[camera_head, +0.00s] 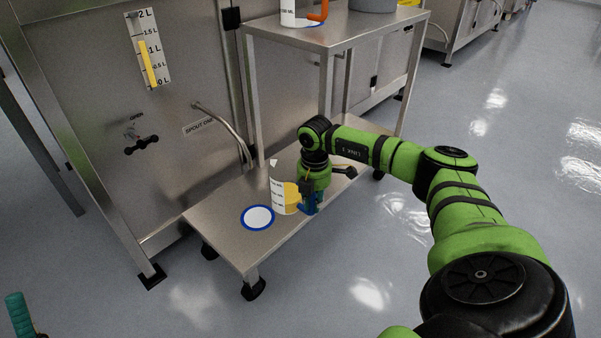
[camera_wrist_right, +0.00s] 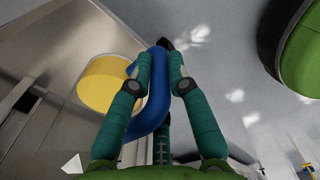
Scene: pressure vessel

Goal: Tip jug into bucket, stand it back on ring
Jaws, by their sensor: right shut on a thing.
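The jug (camera_head: 279,192) is white with dark markings, a yellow patch and a blue handle (camera_head: 310,203). It appears roughly upright over the low steel bench, to the right of the blue-rimmed white ring (camera_head: 257,217). I cannot tell whether its base touches the bench. My right gripper (camera_head: 312,194) is shut on the handle. In the right wrist view the blue handle (camera_wrist_right: 157,92) lies between the teal fingers, with a yellow round area (camera_wrist_right: 108,85) beside it. Part of my left gripper (camera_head: 19,314) shows at the lower left; its opening is not visible.
The steel vessel panel behind has a level scale (camera_head: 148,50), a black valve handle (camera_head: 141,146) and a curved spout (camera_head: 228,132). A taller steel table (camera_head: 335,38) holds a white container with an orange handle (camera_head: 318,11) and a grey container (camera_head: 372,4), possibly the bucket. The floor in front is clear.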

